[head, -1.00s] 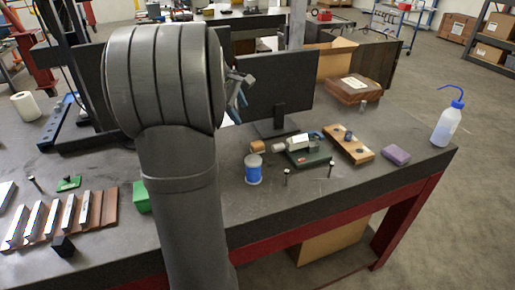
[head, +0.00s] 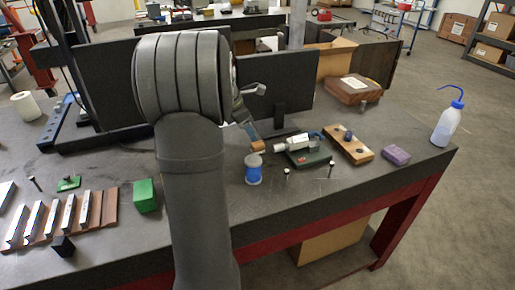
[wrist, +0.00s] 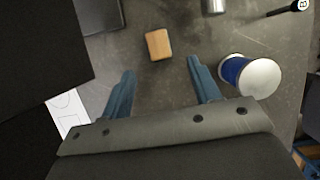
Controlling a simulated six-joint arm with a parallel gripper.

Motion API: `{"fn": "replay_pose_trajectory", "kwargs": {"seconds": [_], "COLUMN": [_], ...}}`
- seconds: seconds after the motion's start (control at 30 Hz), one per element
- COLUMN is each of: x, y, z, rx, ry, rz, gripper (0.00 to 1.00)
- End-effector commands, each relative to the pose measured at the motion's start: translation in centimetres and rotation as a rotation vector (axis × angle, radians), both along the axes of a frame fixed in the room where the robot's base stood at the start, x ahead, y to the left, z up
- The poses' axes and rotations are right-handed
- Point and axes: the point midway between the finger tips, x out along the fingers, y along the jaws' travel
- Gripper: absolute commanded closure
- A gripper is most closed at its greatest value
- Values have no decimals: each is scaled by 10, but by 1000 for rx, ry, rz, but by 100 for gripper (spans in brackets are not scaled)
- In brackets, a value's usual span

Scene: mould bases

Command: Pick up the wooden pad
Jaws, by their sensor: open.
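The wooden pad (head: 257,147) is a small orange-brown block lying on the dark bench, behind a blue-and-white spool. In the wrist view, the pad (wrist: 158,44) lies flat just beyond my fingertips, roughly in line with the gap between them. My gripper (wrist: 161,68) is open with two blue fingers and nothing between them. In the head view, a blue finger of my gripper (head: 251,132) shows just above and left of the pad; my arm hides the rest.
The blue spool (wrist: 250,74) stands right of my fingers in the wrist view, also in the head view (head: 253,170). A green-based device (head: 307,157), a holed wooden board (head: 348,145) and a purple block (head: 396,155) lie further right. A dark monitor (head: 275,90) stands behind.

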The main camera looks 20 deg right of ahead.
Motion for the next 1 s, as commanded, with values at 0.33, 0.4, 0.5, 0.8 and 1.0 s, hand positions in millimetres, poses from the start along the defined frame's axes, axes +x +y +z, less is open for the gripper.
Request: {"fn": "replay_pose_trajectory", "kwargs": {"seconds": [0.33,0.4,0.5,0.8,1.0], "x": [1,1,2,5,4], "y": [-14,-16,-23,-38,-38], "z": [-32,-36,-46,-76,-75], "rx": [1,1,1,0,0], "ry": [1,2,2,-1,-1], "rz": [-1,-2,-2,0,0], "gripper": [44,44,44,44,52]}}
